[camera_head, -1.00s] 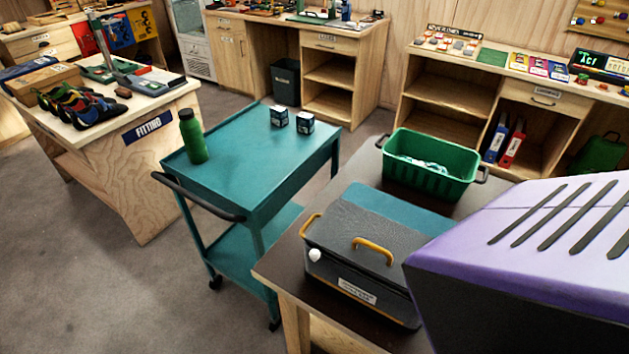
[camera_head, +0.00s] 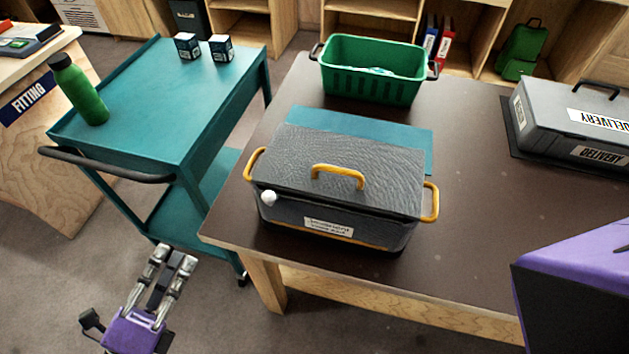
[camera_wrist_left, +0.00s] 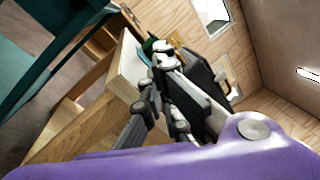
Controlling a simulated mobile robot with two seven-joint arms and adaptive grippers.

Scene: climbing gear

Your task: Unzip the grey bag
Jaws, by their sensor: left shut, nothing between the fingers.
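The grey bag (camera_head: 350,165) sits on the dark-topped table, its lid down. It has yellow-orange handles at both ends and one on top, and a white label on its front. A white round knob (camera_head: 268,198), perhaps the zip pull, is at its front left corner. My left gripper (camera_head: 174,254) is shut and empty, low in front of the teal cart and left of the table, well apart from the bag. In the left wrist view its fingers (camera_wrist_left: 163,50) point toward the table's edge. My right gripper is not in view.
The dark table (camera_head: 470,240) has free room right of the bag. A green basket (camera_head: 373,88) stands behind, and a grey delivery case (camera_head: 560,125) at the right. The teal cart (camera_head: 150,110) with a green bottle (camera_head: 78,90) and two small boxes stands left.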

